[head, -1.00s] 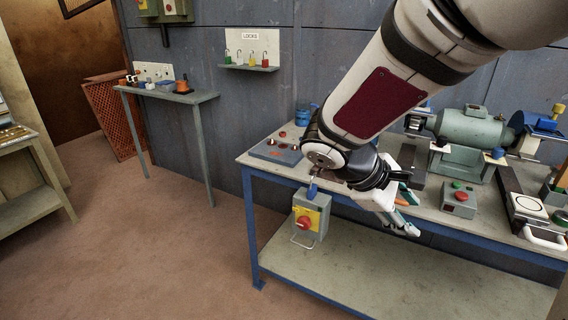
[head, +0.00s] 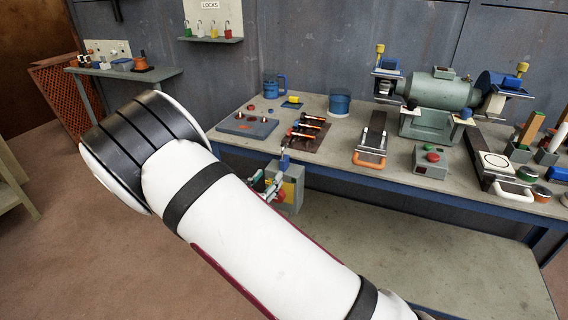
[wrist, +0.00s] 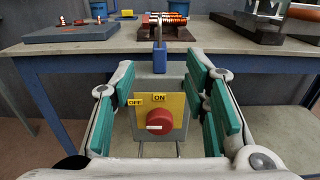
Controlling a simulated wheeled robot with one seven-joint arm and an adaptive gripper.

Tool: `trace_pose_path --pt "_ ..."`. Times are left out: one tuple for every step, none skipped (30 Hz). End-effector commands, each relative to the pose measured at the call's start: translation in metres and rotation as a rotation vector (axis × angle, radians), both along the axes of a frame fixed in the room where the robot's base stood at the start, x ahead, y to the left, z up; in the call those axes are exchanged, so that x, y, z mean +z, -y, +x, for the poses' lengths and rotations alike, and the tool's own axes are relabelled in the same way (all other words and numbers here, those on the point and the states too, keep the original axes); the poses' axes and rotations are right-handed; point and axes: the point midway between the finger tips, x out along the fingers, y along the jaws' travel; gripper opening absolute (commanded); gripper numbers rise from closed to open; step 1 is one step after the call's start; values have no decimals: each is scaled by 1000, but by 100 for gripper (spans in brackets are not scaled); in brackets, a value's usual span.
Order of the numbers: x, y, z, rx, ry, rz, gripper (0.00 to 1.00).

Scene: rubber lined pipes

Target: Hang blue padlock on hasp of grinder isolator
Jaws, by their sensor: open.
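The grinder isolator (wrist: 172,110) is a grey box with a yellow plate and red knob (wrist: 158,120) at the bench's front edge; it also shows in the head view (head: 297,188). The knob's white mark lies to the left. The blue padlock (wrist: 160,60) is upright at the top of the isolator, its shackle (wrist: 157,30) pointing up; it also shows in the head view (head: 284,161). I cannot tell whether the shackle passes through the hasp. My gripper (wrist: 160,82) is open, its green-padded fingers either side of the padlock and box, apart from both.
A locks shelf (head: 210,40) with several padlocks hangs on the wall.

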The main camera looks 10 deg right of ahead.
Motion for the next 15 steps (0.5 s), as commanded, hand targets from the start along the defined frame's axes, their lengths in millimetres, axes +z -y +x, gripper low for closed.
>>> trace_pose_path --pt "-1 2 4 3 -1 -4 42" --pt "-1 4 6 3 -1 -5 42" --pt "-2 7 11 3 -1 -5 42" --pt "-1 11 15 2 -1 -4 42" --pt "-1 14 19 1 0 -5 42" --pt "-1 19 25 1 0 -5 42" --pt "-2 22 30 1 0 -4 42" --pt "-2 26 36 1 0 -4 42" --pt "-1 30 41 0 0 -4 42" --pt "-1 34 46 0 0 -4 42" --pt "-2 37 50 1 0 -4 42" --pt "-2 40 55 1 -1 -3 42" --pt "-2 42 58 1 -1 -3 42" --pt "-2 44 60 1 -1 -3 42" --pt "-2 46 63 1 -1 -3 42"
